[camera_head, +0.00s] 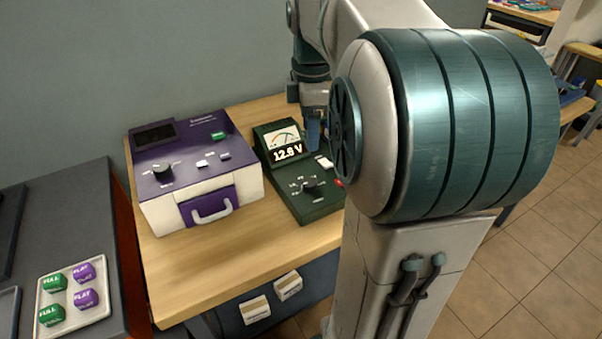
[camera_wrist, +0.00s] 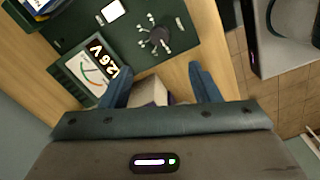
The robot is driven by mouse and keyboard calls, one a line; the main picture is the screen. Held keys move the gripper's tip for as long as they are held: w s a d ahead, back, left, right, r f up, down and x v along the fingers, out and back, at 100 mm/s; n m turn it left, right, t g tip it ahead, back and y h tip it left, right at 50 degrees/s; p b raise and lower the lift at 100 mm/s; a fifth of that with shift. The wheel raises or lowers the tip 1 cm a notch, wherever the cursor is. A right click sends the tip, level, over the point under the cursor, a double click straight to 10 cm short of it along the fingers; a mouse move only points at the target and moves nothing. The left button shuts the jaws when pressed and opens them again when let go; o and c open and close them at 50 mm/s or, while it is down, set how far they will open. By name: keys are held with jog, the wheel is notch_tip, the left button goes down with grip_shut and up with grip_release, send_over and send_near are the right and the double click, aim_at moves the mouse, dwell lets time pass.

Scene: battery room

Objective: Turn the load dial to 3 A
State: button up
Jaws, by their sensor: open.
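A dark green tester (camera_head: 325,205) lies on the wooden table, with a needle meter (camera_head: 283,138) and a lit 12.6 V readout at its back. A dark round dial (camera_head: 310,184) with marks around it sits on its front panel; its small lettering is unreadable. The dial also shows in the wrist view (camera_wrist: 159,37), above the space between my fingers, where its setting is unclear. My gripper (camera_wrist: 158,70) is open, its two blue fingers apart and not touching the dial. In the head view it hangs beside the meter, partly hidden by my arm.
A purple and white charger (camera_head: 200,172) with its own dial (camera_head: 162,170) stands left of the tester. A tray (camera_head: 100,312) of green and purple pieces sits on the grey bench at left. Bare wood (camera_head: 205,270) lies in front. My arm hides the tester's right side.

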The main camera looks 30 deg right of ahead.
aim_at(309, 181)
notch_tip(309, 181, down, 14)
jog(key=shift+r+b, duration=0.15)
jog(key=shift+b, duration=0.65)
jog(key=c, duration=1)
